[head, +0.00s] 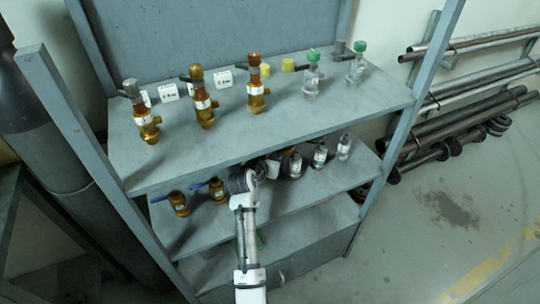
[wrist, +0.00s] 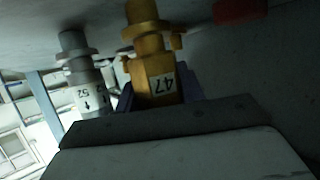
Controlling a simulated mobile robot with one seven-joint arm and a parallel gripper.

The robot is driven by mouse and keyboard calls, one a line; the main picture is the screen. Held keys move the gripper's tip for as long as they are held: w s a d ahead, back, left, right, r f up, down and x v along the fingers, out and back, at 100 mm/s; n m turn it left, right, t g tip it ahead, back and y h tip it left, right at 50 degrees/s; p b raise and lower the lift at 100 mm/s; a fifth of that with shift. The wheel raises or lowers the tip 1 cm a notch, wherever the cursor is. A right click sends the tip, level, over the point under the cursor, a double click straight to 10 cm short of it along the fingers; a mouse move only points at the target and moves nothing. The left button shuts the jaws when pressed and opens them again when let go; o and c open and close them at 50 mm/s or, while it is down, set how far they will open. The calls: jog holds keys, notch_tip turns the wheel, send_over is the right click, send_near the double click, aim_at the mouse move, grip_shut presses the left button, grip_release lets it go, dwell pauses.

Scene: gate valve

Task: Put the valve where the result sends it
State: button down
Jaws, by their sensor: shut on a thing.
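My gripper (head: 258,172) reaches in over the middle shelf (head: 235,216), under the top shelf's front edge. In the wrist view it is shut on a brass valve (wrist: 155,75) with a white tag that reads 47 upside down. The dark fingers are mostly hidden behind the valve and the gripper body. A grey valve (wrist: 80,75) with a tag that seems to read 52 stands just left of it, apart. In the head view the held valve is largely hidden by my wrist. Whether it touches the shelf I cannot tell.
Brass valves (head: 179,203) with blue handles stand left on the middle shelf, silver valves (head: 320,157) on the right. The top shelf (head: 230,130) holds brass valves (head: 202,100), green-topped clear valves (head: 312,78), white cards (head: 169,92) and yellow pieces (head: 288,65). Pipes (head: 440,140) lie at right.

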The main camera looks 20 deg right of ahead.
jog(key=c, duration=0.9)
grip_release()
jog(key=b+v, duration=0.1)
jog(key=v, duration=1.1)
jog(key=shift+r+b, duration=0.15)
jog(key=shift+b, duration=0.25)
